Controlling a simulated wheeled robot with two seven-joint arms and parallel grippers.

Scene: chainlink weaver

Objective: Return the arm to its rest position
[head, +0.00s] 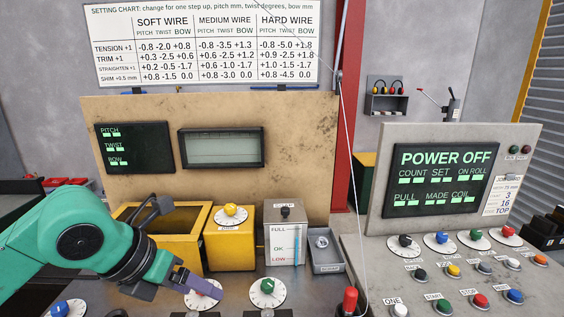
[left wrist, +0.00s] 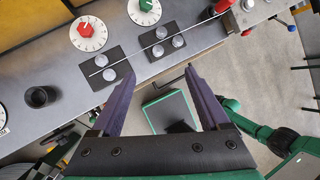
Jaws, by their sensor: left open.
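My left arm (head: 75,240) reaches in from the left in the head view. Its gripper (head: 205,287) is over the front of the bench, close to the red-knobbed dial (head: 207,294), which it partly overlaps. Whether it touches the dial cannot be told. In the left wrist view the two purple fingers of the gripper (left wrist: 157,75) stand wide apart with nothing between them. Past the tips are the bench edge and a dark plate with two round metal rollers (left wrist: 108,74). My right gripper does not show.
The green-knobbed dial (head: 267,289), yellow box with a dial (head: 229,245), grey gauge box (head: 286,235) and red-topped handle (head: 350,300) stand right of the gripper. A control console (head: 445,240) reading POWER OFF is at right. A thin wire (head: 349,150) runs down between.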

